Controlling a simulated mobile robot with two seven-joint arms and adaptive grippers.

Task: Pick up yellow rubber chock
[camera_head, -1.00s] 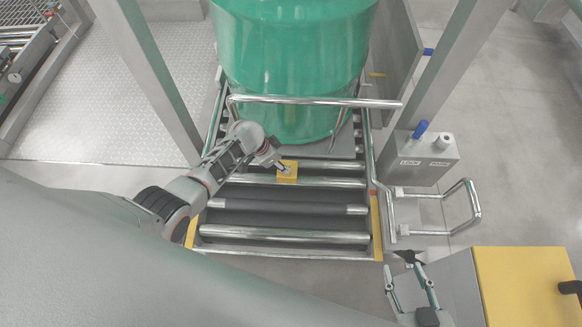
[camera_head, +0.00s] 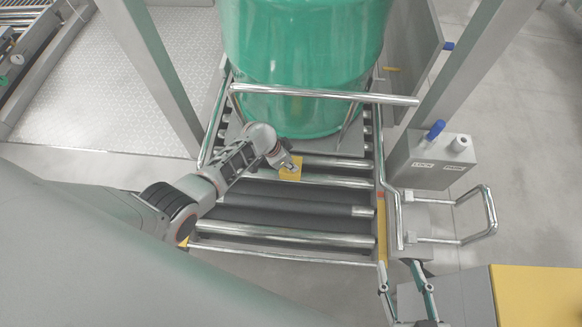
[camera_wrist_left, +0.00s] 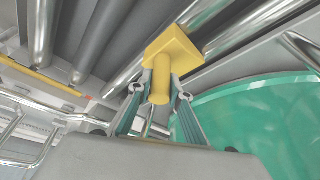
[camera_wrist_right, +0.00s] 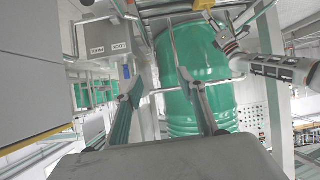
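The yellow rubber chock (camera_head: 290,174) lies at the roller conveyor in front of the green drum (camera_head: 305,65). In the left wrist view the chock (camera_wrist_left: 172,48) shows a square block with a round peg. The fingers of my left gripper (camera_wrist_left: 162,80) are closed around this peg, one on each side. In the head view my left gripper (camera_head: 286,163) reaches the chock from the upper left. I cannot tell whether the chock touches the rollers. My right gripper (camera_head: 398,268) is open and empty at the conveyor's near right corner; its spread fingers (camera_wrist_right: 168,85) also show in the right wrist view.
A chrome bar (camera_head: 320,95) crosses in front of the drum. A grey control box (camera_head: 432,160) with a blue knob and a bent rail (camera_head: 490,210) stand right of the conveyor. A yellow-topped cabinet (camera_head: 540,295) is at the lower right. Grey posts flank the drum.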

